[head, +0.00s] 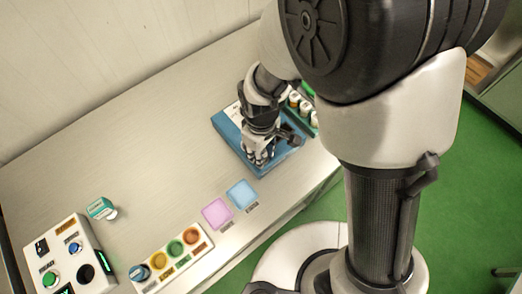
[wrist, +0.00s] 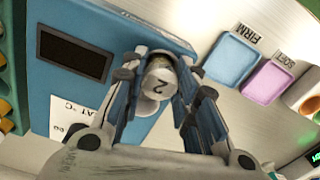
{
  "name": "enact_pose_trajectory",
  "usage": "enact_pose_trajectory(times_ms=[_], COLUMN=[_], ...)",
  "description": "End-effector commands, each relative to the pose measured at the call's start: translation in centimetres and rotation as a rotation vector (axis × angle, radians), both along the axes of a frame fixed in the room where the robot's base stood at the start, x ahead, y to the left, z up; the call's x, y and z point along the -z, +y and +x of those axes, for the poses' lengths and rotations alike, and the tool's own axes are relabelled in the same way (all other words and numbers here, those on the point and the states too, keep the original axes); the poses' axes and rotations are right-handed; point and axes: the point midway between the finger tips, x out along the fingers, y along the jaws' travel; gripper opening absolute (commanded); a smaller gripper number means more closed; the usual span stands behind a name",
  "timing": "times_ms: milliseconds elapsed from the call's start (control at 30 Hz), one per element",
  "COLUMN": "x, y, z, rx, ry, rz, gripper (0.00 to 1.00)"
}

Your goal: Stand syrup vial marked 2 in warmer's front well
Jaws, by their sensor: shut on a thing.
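The syrup vial marked 2 (wrist: 158,86) shows its pale round cap with the number in the wrist view, between the two fingers of my gripper (wrist: 160,72), which is shut on it. The warmer (wrist: 120,25) is a blue box with a dark rectangular panel and a white label, below and beside the vial. In the head view my gripper (head: 258,158) points down over the warmer (head: 229,129), towards its front part. The fingers and arm hide the vial and the front well there, so I cannot tell whether the vial is in the well.
A rack of white-capped vials (head: 295,100) stands right of the warmer, partly behind my arm. Blue (head: 242,194) and pink (head: 217,212) pads lie in front. A strip of coloured discs (head: 175,247), a teal-labelled jar (head: 101,208) and a button box (head: 75,247) are left.

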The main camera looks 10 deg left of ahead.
Motion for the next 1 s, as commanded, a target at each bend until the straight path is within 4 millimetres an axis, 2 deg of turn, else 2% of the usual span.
enact_pose_trajectory(times_ms=[67,100,200,567,1000], x=[0.3,0.2,0.2,0.0,-3.3], y=[0.0,0.0,0.0,0.0,0.0], z=[0.0,0.0,0.0,0.0,0.0], rx=[0.000,0.000,0.000,0.000,0.000], ry=[0.000,0.000,0.000,0.000,0.000], rz=[0.000,0.000,0.000,0.000,0.001], gripper=[0.04,0.29,0.35,0.36,0.36])
